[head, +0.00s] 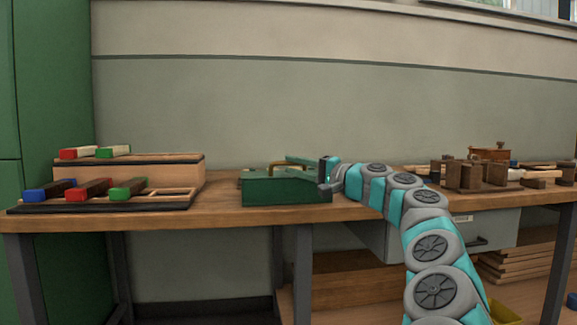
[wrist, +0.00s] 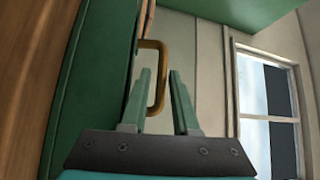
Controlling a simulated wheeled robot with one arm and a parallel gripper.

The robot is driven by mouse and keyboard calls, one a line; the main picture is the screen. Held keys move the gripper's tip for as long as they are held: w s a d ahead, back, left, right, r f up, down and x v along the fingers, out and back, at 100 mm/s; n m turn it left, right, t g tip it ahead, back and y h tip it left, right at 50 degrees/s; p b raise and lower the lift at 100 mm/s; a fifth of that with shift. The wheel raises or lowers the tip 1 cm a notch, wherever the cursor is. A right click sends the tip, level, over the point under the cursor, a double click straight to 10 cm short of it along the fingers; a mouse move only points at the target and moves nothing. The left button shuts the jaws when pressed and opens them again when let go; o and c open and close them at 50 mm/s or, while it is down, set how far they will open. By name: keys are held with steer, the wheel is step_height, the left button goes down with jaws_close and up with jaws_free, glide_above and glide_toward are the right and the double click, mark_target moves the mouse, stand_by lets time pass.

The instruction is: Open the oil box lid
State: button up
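The oil box (head: 285,191) is a green box at the middle of the workbench, near its front edge. A brass handle (head: 290,163) shows at its top. The lid looks closed, but I cannot make out its seam. My gripper (head: 326,172) is at the right end of the box. In the wrist view the two green fingers of my gripper (wrist: 158,88) stand apart. The brass handle (wrist: 161,75) shows beside the left finger and in the gap. I cannot tell whether a finger touches it. The box's green side (wrist: 85,85) is at the left.
At the left of the workbench (head: 225,216) a wooden rack (head: 150,172) holds several brushes with red, blue and green ends. Several dark wooden blocks (head: 470,176) stand at the right. A green cabinet (head: 55,90) is at the far left.

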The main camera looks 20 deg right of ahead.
steer(key=shift+x, duration=1.05)
jaws_close()
stand_by(0.8)
